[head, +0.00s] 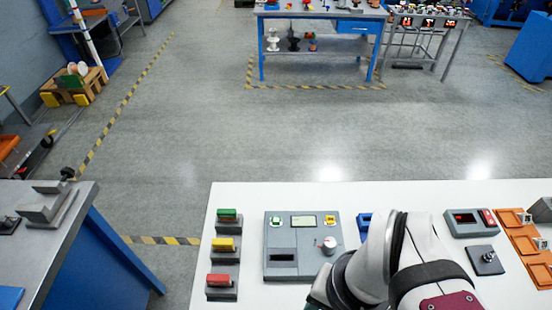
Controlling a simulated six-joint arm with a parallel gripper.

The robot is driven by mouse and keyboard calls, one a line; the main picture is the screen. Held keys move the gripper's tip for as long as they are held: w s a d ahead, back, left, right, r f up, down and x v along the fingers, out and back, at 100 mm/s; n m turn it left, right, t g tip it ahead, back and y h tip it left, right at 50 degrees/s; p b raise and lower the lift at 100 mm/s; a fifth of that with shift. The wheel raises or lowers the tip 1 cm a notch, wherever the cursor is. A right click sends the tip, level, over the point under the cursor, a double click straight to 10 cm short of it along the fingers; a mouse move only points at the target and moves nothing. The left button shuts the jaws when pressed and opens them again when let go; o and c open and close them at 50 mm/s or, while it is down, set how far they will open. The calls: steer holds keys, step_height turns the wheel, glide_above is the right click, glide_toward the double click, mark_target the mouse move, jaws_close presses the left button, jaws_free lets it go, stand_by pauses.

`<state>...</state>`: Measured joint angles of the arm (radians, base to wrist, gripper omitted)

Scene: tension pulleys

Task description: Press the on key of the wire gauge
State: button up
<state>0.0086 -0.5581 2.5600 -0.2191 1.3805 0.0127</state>
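A grey instrument panel (302,262) lies on the white table, left of my arm. It has a small pale display (303,220), a green key (277,222) at its upper left, a yellow key (329,220) at its upper right, a dark slot and a round white dial with a red mark. A smaller dark grey device (471,223) with a red lit display and a red key (488,218) stands right of my arm. No readable label shows which one is the wire gauge. My arm covers the table's front middle; my gripper's fingers are not visible.
Green, yellow and red blocks on grey bases (224,250) line the table's left side. A blue object (364,224) is partly hidden behind my arm. A grey plate with a knob (485,260) and an orange rack (523,245) are at right. A blue-sided bench (70,235) stands left.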

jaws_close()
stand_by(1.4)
